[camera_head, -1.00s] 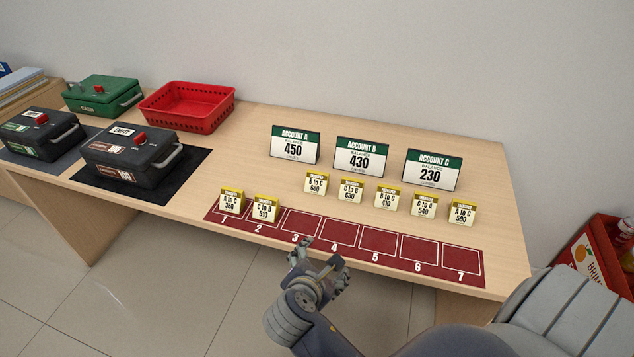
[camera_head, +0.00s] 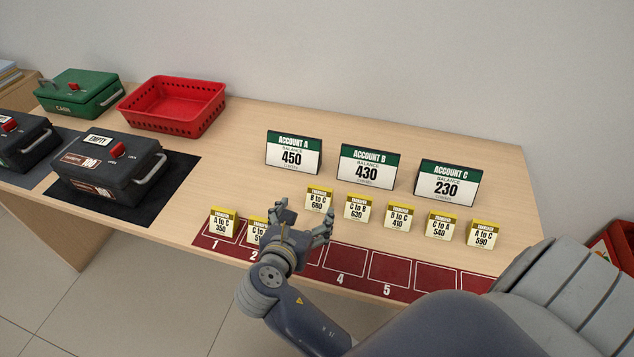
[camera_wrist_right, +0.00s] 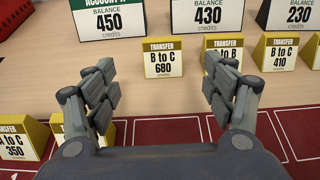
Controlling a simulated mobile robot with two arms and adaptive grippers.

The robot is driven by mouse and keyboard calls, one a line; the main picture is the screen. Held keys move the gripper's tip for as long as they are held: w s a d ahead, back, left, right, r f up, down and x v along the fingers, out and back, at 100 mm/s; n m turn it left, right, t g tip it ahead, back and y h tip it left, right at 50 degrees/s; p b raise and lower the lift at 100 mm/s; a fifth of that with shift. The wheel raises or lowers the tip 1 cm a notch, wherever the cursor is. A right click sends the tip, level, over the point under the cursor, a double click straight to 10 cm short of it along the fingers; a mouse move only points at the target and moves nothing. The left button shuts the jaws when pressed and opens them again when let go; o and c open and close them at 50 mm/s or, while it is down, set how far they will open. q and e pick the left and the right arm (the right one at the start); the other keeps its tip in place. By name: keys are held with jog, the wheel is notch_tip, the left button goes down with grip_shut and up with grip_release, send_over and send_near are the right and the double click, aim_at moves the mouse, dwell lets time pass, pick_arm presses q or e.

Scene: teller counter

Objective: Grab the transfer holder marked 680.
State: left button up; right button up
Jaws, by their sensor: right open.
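The transfer holder marked 680 (camera_head: 319,199) is a small yellow-topped stand reading "B to C". It stands on the counter in front of the account signs. In the right wrist view the 680 holder (camera_wrist_right: 163,58) is upright, ahead of and between my open fingers. My right gripper (camera_head: 303,217) is open and empty, just short of the holder, above the red strip. In the right wrist view the gripper (camera_wrist_right: 157,92) shows both fingers spread, not touching the holder. My left gripper is not in view.
The 630 holder (camera_head: 357,207) stands close on the right, partly behind my right finger in the wrist view. Holders 410 (camera_head: 397,216), 540 (camera_head: 440,225) and 590 (camera_head: 481,233) continue the row. Holder 350 (camera_head: 223,222) and another partly hidden one (camera_head: 257,230) stand on the numbered strip (camera_head: 341,284).

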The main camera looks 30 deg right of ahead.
aim_at(319, 193)
jog(key=shift+w+d+f, duration=0.15)
jog(key=shift+w+d, duration=0.3)
jog(key=shift+w, duration=0.25)
jog(key=x, duration=0.4)
jog(key=shift+d, duration=0.15)
jog(key=shift+w+d+f, duration=0.1)
jog(key=shift+d, duration=0.1)
jog(key=x, duration=0.5)
jog(key=shift+d+b, duration=0.3)
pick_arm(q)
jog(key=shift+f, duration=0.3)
pick_arm(e)
jog(key=shift+c, duration=0.3)
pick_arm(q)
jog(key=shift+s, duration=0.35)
pick_arm(e)
jog(key=shift+a, duration=0.1)
jog(key=c, duration=1.1)
